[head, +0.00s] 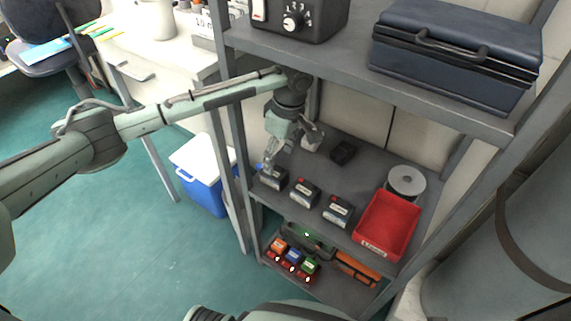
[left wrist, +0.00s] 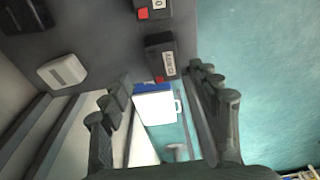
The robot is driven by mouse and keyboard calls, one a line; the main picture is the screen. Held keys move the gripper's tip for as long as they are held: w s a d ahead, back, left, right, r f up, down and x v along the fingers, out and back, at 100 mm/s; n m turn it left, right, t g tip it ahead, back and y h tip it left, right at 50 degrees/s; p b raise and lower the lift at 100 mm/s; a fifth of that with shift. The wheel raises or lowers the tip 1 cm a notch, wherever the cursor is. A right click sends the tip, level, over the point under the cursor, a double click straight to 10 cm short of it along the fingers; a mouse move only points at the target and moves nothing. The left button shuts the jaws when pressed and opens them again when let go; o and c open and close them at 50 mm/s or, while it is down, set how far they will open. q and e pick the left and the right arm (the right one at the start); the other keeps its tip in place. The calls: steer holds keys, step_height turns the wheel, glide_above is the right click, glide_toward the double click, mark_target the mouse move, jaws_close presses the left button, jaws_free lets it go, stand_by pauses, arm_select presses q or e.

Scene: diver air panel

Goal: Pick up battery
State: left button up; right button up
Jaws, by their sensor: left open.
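Three dark batteries with pale labels and red marks stand in a row on the middle shelf: a left one (head: 273,179), a middle one (head: 304,192) and a right one (head: 338,211). My left gripper (head: 271,160) is open, just above and behind the left battery, and partly covers it. In the left wrist view, the fingers (left wrist: 162,118) are spread wide with nothing between them. A labelled battery (left wrist: 160,56) lies beyond the fingertips, and another battery (left wrist: 153,9) is at the top edge. My right gripper is not in view.
A red bin (head: 387,226) and grey spool (head: 406,181) fill the shelf's right end. A black block (head: 343,151) and white item (head: 312,140) stand behind the batteries. The upper shelf holds a dark case (head: 455,60). A blue-and-white cooler (head: 203,180) stands on the floor.

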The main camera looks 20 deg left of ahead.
mark_target(275, 171)
arm_select(q)
steer(key=shift+a+f, duration=0.1)
steer(key=shift+f, duration=0.25)
steer(key=f, duration=0.3)
steer(key=a+f, duration=0.1)
steer(key=f, duration=0.2)
steer(key=shift+s+a+f, duration=0.1)
steer(key=shift+a+f, duration=0.05)
steer(key=shift+f, duration=0.25)
jaws_close()
